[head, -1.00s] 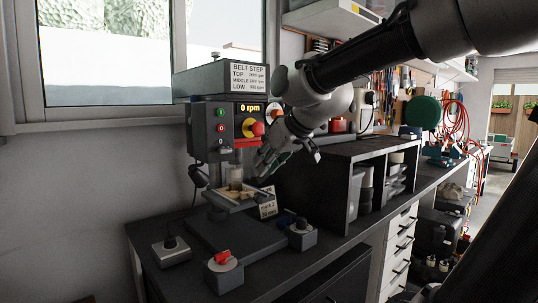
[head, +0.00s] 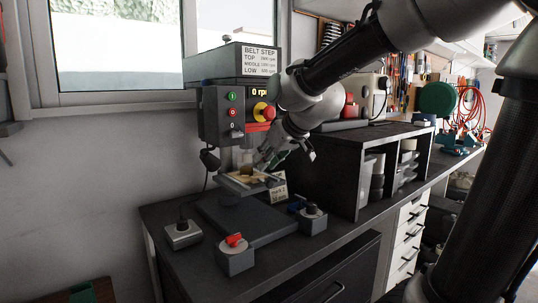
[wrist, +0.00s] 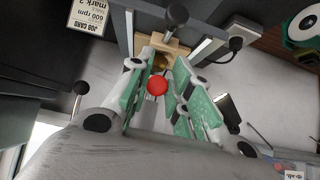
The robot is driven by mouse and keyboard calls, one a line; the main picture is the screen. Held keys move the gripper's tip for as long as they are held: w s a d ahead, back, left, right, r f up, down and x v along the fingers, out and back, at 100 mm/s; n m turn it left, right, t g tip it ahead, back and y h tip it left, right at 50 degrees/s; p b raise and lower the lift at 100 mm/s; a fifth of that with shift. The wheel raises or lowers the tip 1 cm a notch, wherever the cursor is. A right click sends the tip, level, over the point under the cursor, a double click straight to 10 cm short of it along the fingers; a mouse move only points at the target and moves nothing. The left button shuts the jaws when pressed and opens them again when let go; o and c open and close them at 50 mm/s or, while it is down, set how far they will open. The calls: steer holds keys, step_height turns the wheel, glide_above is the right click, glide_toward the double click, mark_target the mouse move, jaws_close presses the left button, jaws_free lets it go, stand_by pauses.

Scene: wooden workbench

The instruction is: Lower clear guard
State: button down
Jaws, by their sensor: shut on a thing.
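The drill press (head: 222,118) stands on the bench against the wall, its display reading 0 rpm. The clear guard (head: 243,158) is a faint translucent shape around the chuck, above the small work table (head: 240,184); its edges are hard to make out. My gripper (head: 268,157) is at the right side of the guard, close to the spindle area. Whether the knob joins the guard is hidden. A wooden piece (wrist: 147,43) lies beyond the fingertips.
A dark shelf unit (head: 340,165) stands close on the right. A job card (wrist: 88,14) shows beside the press.

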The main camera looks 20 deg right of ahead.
steer(key=shift+s+f, duration=0.15)
steer(key=shift+f, duration=0.3)
steer(key=c, duration=1.3)
jaws_free()
steer(key=shift+r, duration=0.15)
steer(key=shift+r, duration=0.1)
steer(key=v, duration=1.1)
steer(key=shift+s+r, duration=0.15)
steer(key=shift+r, duration=0.2)
